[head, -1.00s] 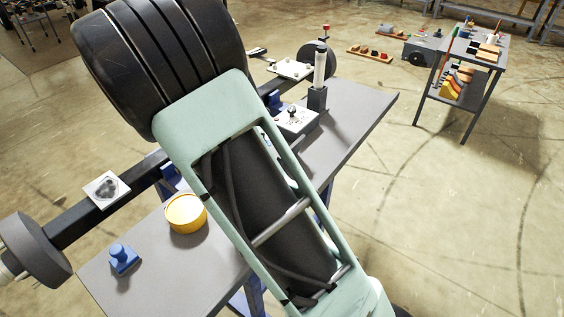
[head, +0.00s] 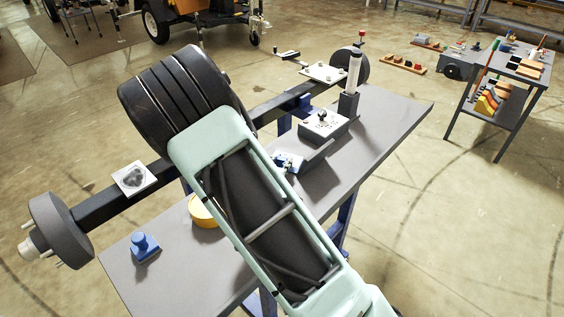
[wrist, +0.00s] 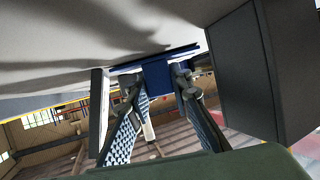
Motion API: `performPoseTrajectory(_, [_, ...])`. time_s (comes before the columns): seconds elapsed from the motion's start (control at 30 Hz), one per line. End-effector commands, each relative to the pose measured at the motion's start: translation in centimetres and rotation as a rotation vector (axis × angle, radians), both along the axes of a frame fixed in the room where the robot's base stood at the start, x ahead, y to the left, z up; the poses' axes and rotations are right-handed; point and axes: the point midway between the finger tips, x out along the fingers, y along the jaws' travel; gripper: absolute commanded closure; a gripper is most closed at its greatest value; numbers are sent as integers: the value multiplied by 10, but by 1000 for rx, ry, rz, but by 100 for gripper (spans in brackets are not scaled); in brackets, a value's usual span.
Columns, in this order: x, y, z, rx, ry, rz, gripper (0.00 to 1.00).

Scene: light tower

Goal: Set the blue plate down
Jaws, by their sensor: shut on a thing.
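The blue plate (wrist: 157,78) shows in the wrist view as a thin blue edge with a blue block on it. My gripper (wrist: 161,92) is shut on that block, one finger with a blue gridded pad on each side. The plate's flat side lies close against a broad pale grey surface (wrist: 90,38); I cannot tell whether it touches. In the head view my arm hides the gripper and I cannot make out the held plate.
A grey bench (head: 390,115) carries a blue knobbed piece (head: 145,248), a partly hidden yellow round container (head: 202,212) and a grey box (head: 323,124). A dark axle (head: 110,199) runs along its far side. A tool cart (head: 497,104) stands at right. Open floor lies between.

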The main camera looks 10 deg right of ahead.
Motion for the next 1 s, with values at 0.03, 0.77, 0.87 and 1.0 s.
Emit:
performPoseTrajectory(0.03, [0,0,1,0,-1,0,100])
performPoseTrajectory(0.77, [-10,7,5,1,2,2,74])
performPoseTrajectory(0.87, [-25,17,13,1,2,4,74])
performPoseTrajectory(1.0, [-50,32,26,2,1,4,74])
